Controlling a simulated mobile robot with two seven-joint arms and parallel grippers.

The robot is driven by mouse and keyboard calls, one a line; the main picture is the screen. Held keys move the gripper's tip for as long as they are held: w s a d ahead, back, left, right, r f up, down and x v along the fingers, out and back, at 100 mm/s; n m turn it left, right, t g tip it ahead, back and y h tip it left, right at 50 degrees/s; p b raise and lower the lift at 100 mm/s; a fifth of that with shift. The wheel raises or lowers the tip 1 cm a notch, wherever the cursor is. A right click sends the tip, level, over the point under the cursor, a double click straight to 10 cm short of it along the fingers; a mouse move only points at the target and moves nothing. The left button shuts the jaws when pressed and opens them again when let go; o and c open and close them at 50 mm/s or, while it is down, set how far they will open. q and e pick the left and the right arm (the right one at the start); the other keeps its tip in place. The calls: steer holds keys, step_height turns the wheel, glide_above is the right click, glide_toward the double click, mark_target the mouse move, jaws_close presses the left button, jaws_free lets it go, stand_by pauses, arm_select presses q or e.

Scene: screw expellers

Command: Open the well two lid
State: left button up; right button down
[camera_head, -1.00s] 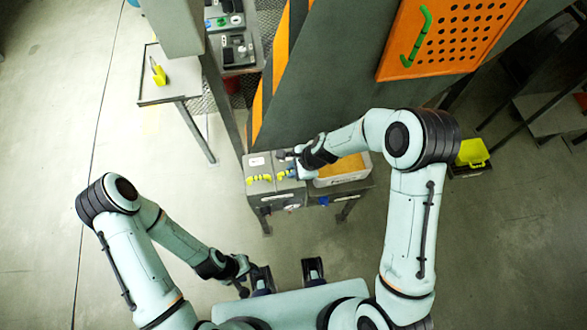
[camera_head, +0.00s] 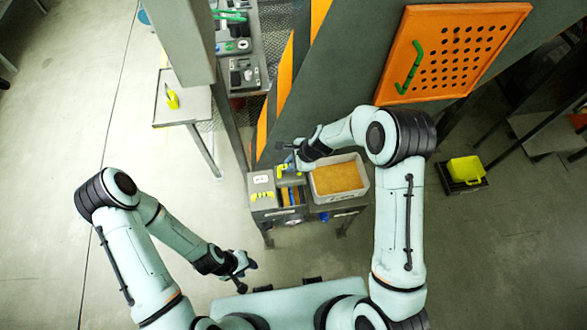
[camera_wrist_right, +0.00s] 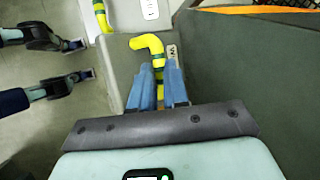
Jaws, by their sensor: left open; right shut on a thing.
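The machine (camera_head: 272,219) has two lidded wells side by side. The left lid is closed, with a yellow handle (camera_head: 263,196). The well two lid (camera_head: 290,181) is raised at the back, and the well under it is partly uncovered, showing orange-brown contents (camera_head: 290,196). My right gripper (camera_head: 290,167) is at this lid. In the right wrist view its blue fingers (camera_wrist_right: 164,92) are shut on the bent yellow handle (camera_wrist_right: 150,44). My left gripper (camera_head: 243,273) is open and empty, low in front of the machine and apart from it.
A white bin (camera_head: 338,181) of orange-brown material stands right of the wells. A dark panel with a striped edge (camera_head: 290,75) rises behind them. A side table (camera_head: 187,106) with a yellow item is at the left. A yellow case (camera_head: 465,170) sits at the right.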

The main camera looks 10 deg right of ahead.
arm_select(q)
steer(key=shift+w+r, duration=0.2)
arm_select(e)
steer(key=shift+w+d+f, duration=0.1)
steer(key=shift+w+f, duration=0.1)
steer(key=shift+f, duration=0.05)
steer(key=c, duration=1.3)
jaws_free()
steer(key=shift+f, duration=0.1)
steer(key=shift+o, duration=0.9)
steer(key=shift+w, duration=0.15)
arm_select(q)
steer(key=shift+w, duration=0.15)
arm_select(e)
steer(key=shift+r, duration=0.2)
steer(key=shift+r, duration=0.25)
arm_select(q)
steer(key=shift+w+r+p, duration=0.75)
steer(key=shift+w+r, duration=0.05)
arm_select(e)
steer(key=v, duration=1.2)
steer(key=shift+d+r, duration=0.25)
